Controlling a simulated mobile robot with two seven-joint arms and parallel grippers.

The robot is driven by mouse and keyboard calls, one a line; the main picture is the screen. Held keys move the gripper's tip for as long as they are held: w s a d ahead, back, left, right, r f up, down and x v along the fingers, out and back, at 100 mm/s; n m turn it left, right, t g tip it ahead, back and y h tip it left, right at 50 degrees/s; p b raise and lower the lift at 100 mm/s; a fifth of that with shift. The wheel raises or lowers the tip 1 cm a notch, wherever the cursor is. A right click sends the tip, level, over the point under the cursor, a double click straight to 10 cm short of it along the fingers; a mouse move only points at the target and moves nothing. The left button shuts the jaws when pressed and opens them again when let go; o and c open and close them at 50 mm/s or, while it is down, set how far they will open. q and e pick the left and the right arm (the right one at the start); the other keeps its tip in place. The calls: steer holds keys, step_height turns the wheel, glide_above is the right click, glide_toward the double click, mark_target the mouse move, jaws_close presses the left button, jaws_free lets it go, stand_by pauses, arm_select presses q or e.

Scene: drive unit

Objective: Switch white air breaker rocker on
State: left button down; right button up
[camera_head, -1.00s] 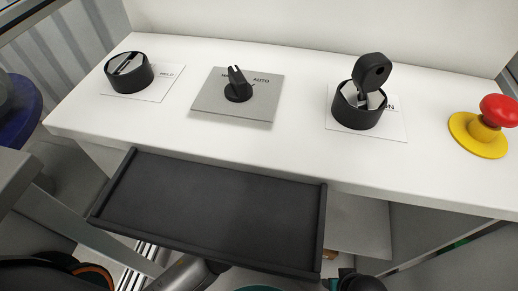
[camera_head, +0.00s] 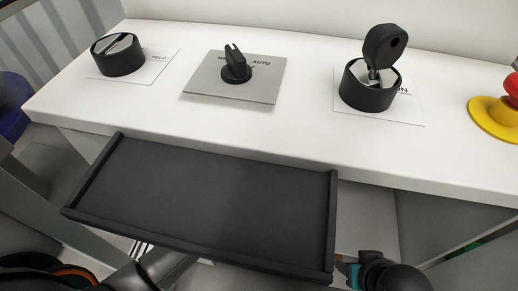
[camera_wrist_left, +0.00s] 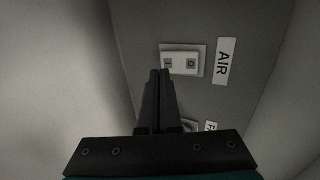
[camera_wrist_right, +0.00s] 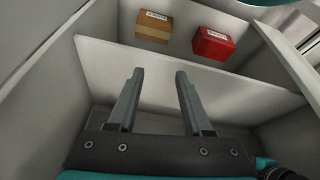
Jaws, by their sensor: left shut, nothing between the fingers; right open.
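The white air breaker rocker (camera_wrist_left: 181,64) sits on a grey panel (camera_wrist_left: 140,30) in the left wrist view, beside a white label reading AIR (camera_wrist_left: 224,61). It has marks at its two ends; which end is pressed in I cannot tell. My left gripper (camera_wrist_left: 160,73) is shut and empty. Its fingertips appear at the lower left edge of the rocker; whether they touch it I cannot tell. My right gripper (camera_wrist_right: 158,73) is open and empty over a white compartment. The head view does not show the rocker or either gripper's fingers.
The console (camera_head: 310,125) carries a black selector (camera_head: 236,68), a key switch (camera_head: 371,88), a round HELD knob (camera_head: 119,55) and a red-and-yellow emergency stop (camera_head: 493,118). A dark tray (camera_head: 210,195) juts out in front. The right wrist view shows brown (camera_wrist_right: 154,27) and red (camera_wrist_right: 212,43) boxes.

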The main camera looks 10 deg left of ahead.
arm_select(q)
steer(key=shift+w+f+b, duration=0.25)
steer(key=shift+w+b, duration=0.3)
steer(key=shift+w, duration=0.75)
arm_select(e)
steer(key=shift+s+r+t, duration=0.1)
steer(key=shift+r+t, duration=0.2)
steer(key=shift+r, duration=1.1)
arm_select(q)
steer(key=shift+w, duration=0.1)
steer(key=shift+w+f, duration=0.1)
steer(key=shift+w, duration=0.1)
arm_select(e)
steer(key=shift+f, duration=0.35)
arm_select(q)
steer(key=shift+p, duration=0.3)
arm_select(e)
steer(key=shift+r, duration=0.1)
arm_select(q)
steer(key=shift+r+p, duration=0.9)
steer(key=shift+r, duration=0.05)
arm_select(e)
steer(key=shift+r, duration=0.9)
